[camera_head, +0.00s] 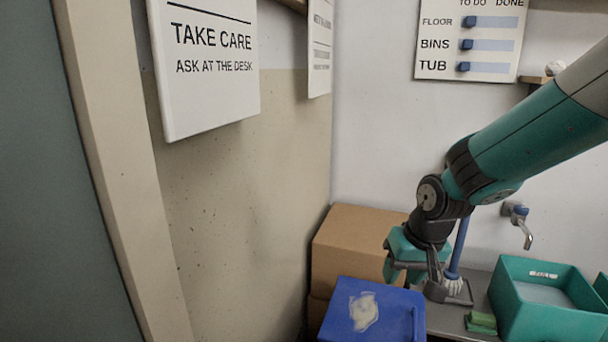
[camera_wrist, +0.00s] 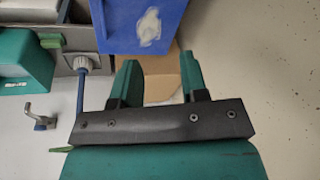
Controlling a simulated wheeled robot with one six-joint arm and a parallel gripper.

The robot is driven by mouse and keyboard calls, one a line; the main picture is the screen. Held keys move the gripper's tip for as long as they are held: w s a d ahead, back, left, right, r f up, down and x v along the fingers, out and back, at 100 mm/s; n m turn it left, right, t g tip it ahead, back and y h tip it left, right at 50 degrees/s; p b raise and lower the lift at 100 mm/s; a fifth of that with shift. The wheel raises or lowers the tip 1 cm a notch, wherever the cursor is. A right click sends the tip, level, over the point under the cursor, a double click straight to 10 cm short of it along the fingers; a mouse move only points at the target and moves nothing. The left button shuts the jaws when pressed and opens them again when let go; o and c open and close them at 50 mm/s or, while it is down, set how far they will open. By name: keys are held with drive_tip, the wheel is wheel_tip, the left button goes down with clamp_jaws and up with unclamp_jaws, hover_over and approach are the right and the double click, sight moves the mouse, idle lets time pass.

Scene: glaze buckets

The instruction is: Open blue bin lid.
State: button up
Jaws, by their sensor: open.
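The blue bin lid (camera_head: 345,300) is at the bottom of the head view, with a pale smear on top and a raised strip along its right side. It lies flat and looks shut. In the wrist view the blue lid (camera_wrist: 118,30) is beyond the fingertips, at the top. My gripper (camera_head: 402,274) is above and behind the lid in the head view. In the wrist view my gripper (camera_wrist: 158,66) has its two teal fingers apart, with nothing between them. The fingers appear clear of the lid. The bin's lower body is out of frame.
A cardboard box (camera_head: 345,240) stands behind the bin against the wall. To the right, a grey counter (camera_head: 440,318) holds a blue-handled brush (camera_head: 460,245), a green block (camera_head: 481,322) and a teal tub (camera_head: 545,318). A tap (camera_head: 520,222) juts from the wall.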

drive_tip(key=s+a+r+n+g+y, duration=0.15)
drive_tip(key=s+r, duration=0.25)
drive_tip(key=s, duration=0.4)
drive_tip(key=s+a+r+n, duration=0.1)
drive_tip(key=s+r+n, duration=0.2)
drive_tip(key=s, duration=0.6)
drive_tip(key=s+a+r+n+g+y, duration=0.15)
drive_tip(key=s+r, duration=0.25)
drive_tip(key=s, duration=0.4)
wheel_tip(320, 180, up, 19)
drive_tip(key=p, duration=1.9)
drive_tip(key=shift+w+d+f+t+h, duration=0.15)
drive_tip(key=shift+w+d+t+h, duration=0.05)
drive_tip(key=shift+d+t+h, duration=0.1)
